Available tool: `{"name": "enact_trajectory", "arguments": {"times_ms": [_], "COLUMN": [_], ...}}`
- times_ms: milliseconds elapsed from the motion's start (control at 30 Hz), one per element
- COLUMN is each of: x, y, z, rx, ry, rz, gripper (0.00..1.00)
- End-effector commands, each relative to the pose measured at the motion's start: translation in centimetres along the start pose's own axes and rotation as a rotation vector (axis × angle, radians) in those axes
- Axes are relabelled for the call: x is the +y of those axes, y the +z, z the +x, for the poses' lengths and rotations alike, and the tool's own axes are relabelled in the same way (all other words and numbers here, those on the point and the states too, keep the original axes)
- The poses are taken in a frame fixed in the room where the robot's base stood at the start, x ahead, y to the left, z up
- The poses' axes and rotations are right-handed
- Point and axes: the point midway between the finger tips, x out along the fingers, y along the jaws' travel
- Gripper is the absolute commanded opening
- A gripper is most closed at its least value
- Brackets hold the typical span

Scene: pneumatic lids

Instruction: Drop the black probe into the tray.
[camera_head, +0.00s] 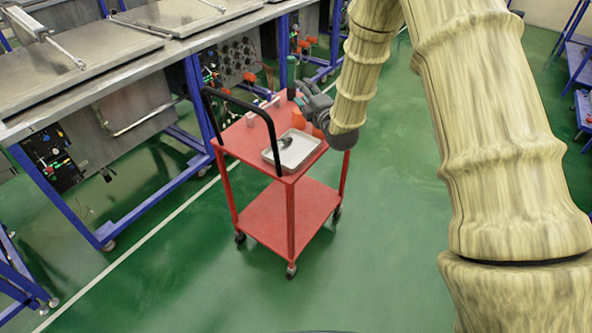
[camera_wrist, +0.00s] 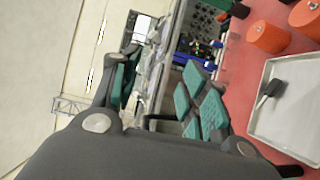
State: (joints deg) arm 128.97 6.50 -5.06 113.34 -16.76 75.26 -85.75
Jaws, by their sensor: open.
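The black probe (camera_head: 286,142) lies in the pale metal tray (camera_head: 291,166) on the top shelf of the red cart. In the wrist view the probe (camera_wrist: 273,88) shows against the light floor of the tray (camera_wrist: 297,125), with its thin end toward the tray's left wall. My gripper (camera_head: 312,100) is above the cart, behind the tray and apart from the probe. In the wrist view my gripper (camera_wrist: 158,78) has its teal-padded fingers spread, with nothing held between them. The tray lies to the right of the fingers there.
Orange containers (camera_wrist: 268,37) stand on the red cart top (camera_head: 240,141) beside the tray. Small pinkish items stand farther back. A black push handle (camera_head: 240,101) rises at the cart's left side. Workbenches with blue frames (camera_head: 200,100) stand behind. Green floor is clear in front.

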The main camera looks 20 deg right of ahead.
Motion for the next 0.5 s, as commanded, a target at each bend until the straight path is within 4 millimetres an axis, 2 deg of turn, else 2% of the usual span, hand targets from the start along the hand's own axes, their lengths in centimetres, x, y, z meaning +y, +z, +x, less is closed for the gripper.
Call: {"name": "enact_trajectory", "arguments": {"times_ms": [500], "x": [0.0], "y": [0.0], "z": [-8.6], "rx": [0.0], "ry": [-0.001], "rz": [0.0], "gripper": [0.44]}}
